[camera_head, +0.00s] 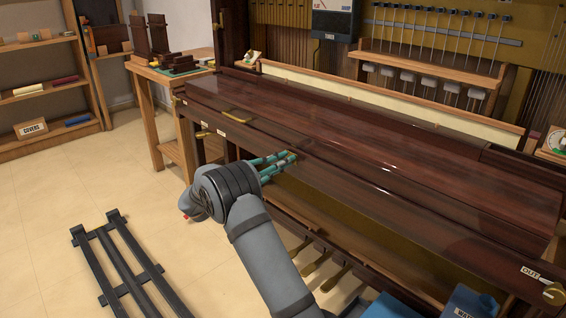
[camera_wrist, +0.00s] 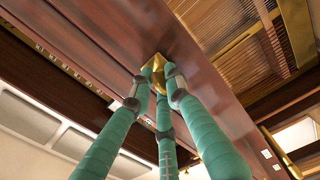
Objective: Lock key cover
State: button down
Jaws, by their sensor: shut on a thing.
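The key cover (camera_head: 400,150) is a long, glossy red-brown wooden lid lying closed over the keyboard in the head view; no keys show. Its underside or front rail (camera_wrist: 100,35) fills much of the wrist view. A brass fitting (camera_wrist: 154,64) sits on that wood, and I take it to be the cover's lock. My gripper (camera_head: 289,157) has green fingers and is at the cover's front edge near the middle. In the wrist view my gripper (camera_wrist: 160,88) has its fingertips closed around the brass fitting, which they partly hide.
A label reading OUT (camera_head: 532,272) and a brass knob (camera_head: 553,294) are at the right end. Brass pedals (camera_head: 318,265) are below. A black rack (camera_head: 118,262) lies on the floor at left, with bare floor around it.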

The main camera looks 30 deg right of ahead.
jog(key=c, duration=2)
grip_release()
jog(key=shift+w+a+r, duration=0.1)
jog(key=shift+r, duration=0.2)
jog(key=shift+o, duration=1.4)
jog(key=shift+f, duration=0.15)
jog(key=v, duration=1.2)
jog(key=x, duration=1.2)
